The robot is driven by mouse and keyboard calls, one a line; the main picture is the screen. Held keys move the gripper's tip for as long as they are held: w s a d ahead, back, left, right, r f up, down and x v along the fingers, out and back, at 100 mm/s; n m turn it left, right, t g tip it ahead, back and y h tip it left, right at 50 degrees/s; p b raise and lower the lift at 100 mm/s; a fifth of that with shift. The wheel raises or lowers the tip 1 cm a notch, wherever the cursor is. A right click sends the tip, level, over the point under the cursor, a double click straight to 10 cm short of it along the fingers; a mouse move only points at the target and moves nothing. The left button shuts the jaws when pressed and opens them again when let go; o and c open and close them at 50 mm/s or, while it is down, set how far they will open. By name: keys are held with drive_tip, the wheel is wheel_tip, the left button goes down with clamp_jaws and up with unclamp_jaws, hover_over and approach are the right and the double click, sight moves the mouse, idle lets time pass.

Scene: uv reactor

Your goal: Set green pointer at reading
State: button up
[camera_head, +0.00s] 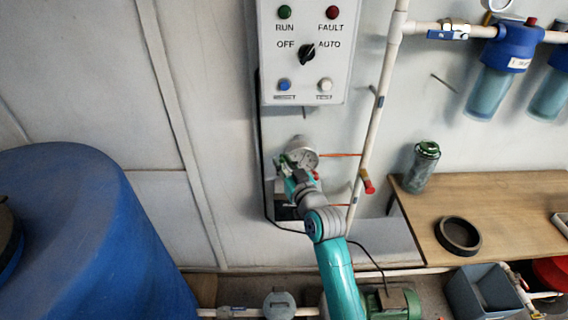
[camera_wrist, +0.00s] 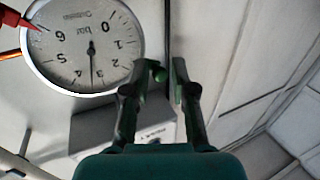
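A round white pressure gauge (camera_wrist: 85,45) marked in bar fills the upper left of the wrist view, upside down. Its dark needle (camera_wrist: 92,70) lies between 3 and 4. A small green piece (camera_wrist: 158,74), seemingly the end of the green pointer, shows just outside the rim on the side of 2; the rest of it is not clear. My gripper (camera_wrist: 161,66) is open, its two fingers apart, with the green piece between them near the left finger. Contact cannot be told. In the head view the gauge (camera_head: 303,153) is partly covered by my gripper (camera_head: 281,161).
A red pointer (camera_wrist: 22,20) reaches the gauge rim near 6. In the head view a control panel (camera_head: 306,75) hangs above the gauge, a white pipe (camera_head: 377,110) runs at right, and a blue tank (camera_head: 90,235) stands left. A wooden bench (camera_head: 500,210) is at right.

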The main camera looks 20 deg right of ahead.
clamp_jaws()
drive_tip(key=shift+d+r+m+t, duration=0.25)
drive_tip(key=shift+r+m+t, duration=0.2)
drive_tip(key=shift+m, duration=0.55)
unclamp_jaws()
drive_tip(key=s+d, duration=0.1)
drive_tip(key=s, duration=1.1)
drive_tip(key=shift+d+f, duration=0.25)
drive_tip(key=shift+f, duration=0.15)
